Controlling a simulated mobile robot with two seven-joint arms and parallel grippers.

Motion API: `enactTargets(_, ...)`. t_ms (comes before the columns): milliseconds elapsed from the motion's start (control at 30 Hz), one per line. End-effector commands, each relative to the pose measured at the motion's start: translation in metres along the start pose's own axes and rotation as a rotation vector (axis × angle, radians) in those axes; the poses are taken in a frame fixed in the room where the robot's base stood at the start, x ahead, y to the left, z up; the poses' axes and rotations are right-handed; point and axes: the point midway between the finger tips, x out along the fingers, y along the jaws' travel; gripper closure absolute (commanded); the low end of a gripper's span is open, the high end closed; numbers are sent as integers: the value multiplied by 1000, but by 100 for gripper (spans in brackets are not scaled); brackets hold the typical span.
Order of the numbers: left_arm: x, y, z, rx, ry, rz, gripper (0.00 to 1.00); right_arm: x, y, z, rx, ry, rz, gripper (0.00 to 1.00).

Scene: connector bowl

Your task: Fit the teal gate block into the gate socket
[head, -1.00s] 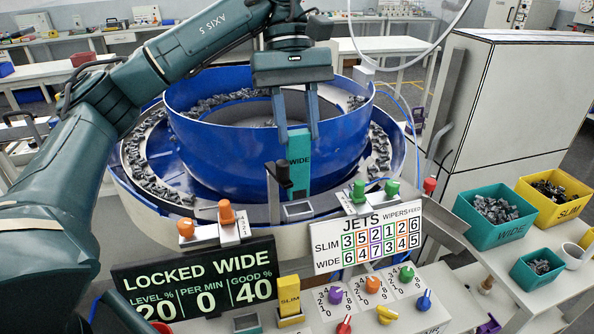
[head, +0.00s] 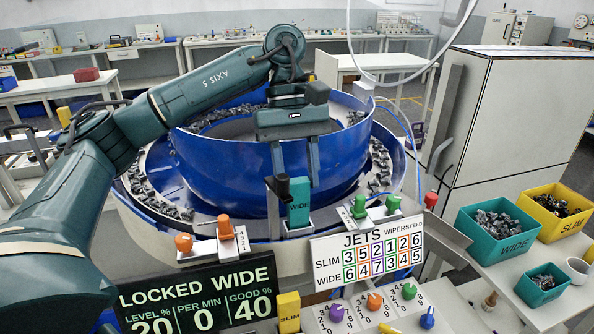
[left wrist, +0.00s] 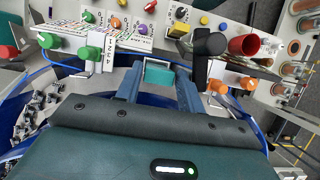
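The teal gate block (head: 299,203), marked WIDE, stands upright between the fingertips of my left gripper (head: 299,184). The fingers are shut on its upper part. The left wrist view shows the block (left wrist: 166,76) between the two fingers (left wrist: 161,84). The gate socket (head: 293,231) is a grey square frame at the bowl's front edge. The block's lower end is at the socket and covers most of its opening. I cannot tell how deep it sits. My right gripper is not in view.
A black-capped post (head: 277,187) stands close left of the block. Orange knobs (head: 225,227) and green knobs (head: 360,206) flank the socket. The JETS board (head: 367,250) and LOCKED WIDE display (head: 198,295) are in front. A yellow SLIM block (head: 289,305) stands below. Bins are at right.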

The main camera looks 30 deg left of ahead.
Motion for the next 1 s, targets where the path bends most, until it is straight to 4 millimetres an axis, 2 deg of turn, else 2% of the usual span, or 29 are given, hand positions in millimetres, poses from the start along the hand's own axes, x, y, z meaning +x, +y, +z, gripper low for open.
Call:
enactTargets(233, -1, 0, 0, 0, 0, 0, 59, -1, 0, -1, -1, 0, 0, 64)
enactTargets(367, -8, 1, 1, 0, 1, 2, 59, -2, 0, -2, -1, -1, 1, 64)
enactTargets(467, -24, 1, 1, 0, 2, 3, 59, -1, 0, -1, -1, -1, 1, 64)
enactTargets(700, -84, 1, 4, -1, 3, 2, 59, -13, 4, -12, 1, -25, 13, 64)
enactTargets(833, -106, 1, 4, -1, 3, 2, 59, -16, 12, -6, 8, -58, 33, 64)
enactTargets(1000, -121, 1, 3, 2, 2, -1, 59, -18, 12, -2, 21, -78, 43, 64)
